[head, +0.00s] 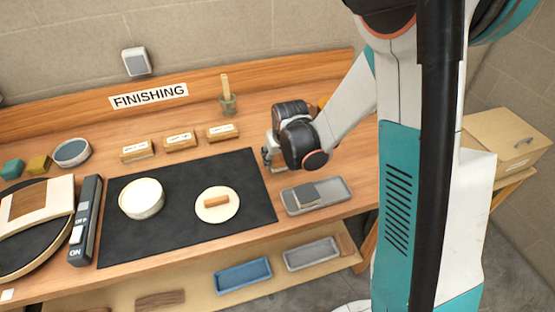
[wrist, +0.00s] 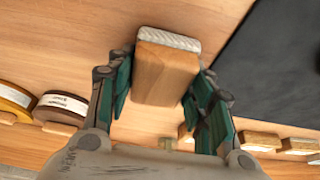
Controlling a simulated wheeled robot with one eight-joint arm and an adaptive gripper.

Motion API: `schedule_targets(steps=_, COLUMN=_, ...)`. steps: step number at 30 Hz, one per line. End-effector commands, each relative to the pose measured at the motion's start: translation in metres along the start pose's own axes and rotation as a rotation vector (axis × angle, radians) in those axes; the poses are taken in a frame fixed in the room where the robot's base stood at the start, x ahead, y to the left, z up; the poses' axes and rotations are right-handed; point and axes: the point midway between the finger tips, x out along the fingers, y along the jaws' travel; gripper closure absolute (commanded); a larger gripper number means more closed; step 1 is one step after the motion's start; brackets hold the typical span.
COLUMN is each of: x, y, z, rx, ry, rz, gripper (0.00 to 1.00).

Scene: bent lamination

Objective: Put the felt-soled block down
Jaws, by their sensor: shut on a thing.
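The felt-soled block (wrist: 165,78) is a light wooden block with a whitish, fibrous layer on its far end. In the wrist view it sits between the teal-lined fingers of my gripper (wrist: 158,92), which is shut on it. The felt end points away from my palm, toward the wooden bench top (wrist: 75,40). I cannot tell whether the felt touches the bench. In the head view my gripper (head: 267,158) is over the bench, just right of the black mat (head: 180,230) and behind the grey tray (head: 338,188). The block is not clearly visible there.
A dark grey block (head: 306,195) lies in the grey tray. Labelled wooden blocks (head: 181,141) and a jar with a brush (head: 228,104) stand behind the mat. A white tub (head: 142,198) and a cream disc (head: 230,210) are on the mat. Bare bench lies around my gripper.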

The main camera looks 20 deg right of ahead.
Motion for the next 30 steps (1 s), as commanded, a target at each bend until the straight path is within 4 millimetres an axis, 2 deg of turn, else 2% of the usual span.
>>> schedule_targets(steps=1, x=0.005, y=0.000, z=0.002, rx=0.000, ry=0.000, rz=0.000, gripper=0.91)
schedule_targets(steps=8, x=0.004, y=0.000, z=0.002, rx=0.000, ry=0.000, rz=0.000, gripper=0.91)
schedule_targets(steps=23, x=0.016, y=0.000, z=0.007, rx=0.000, ry=-0.002, rz=0.000, gripper=0.91)
schedule_targets(steps=24, x=0.016, y=0.000, z=0.008, rx=0.000, ry=-0.003, rz=0.000, gripper=0.50)
schedule_targets(steps=27, x=0.016, y=0.000, z=0.008, rx=0.000, ry=-0.004, rz=0.000, gripper=0.32)
schedule_targets(steps=30, x=0.016, y=0.000, z=0.008, rx=0.000, ry=-0.004, rz=0.000, gripper=0.32)
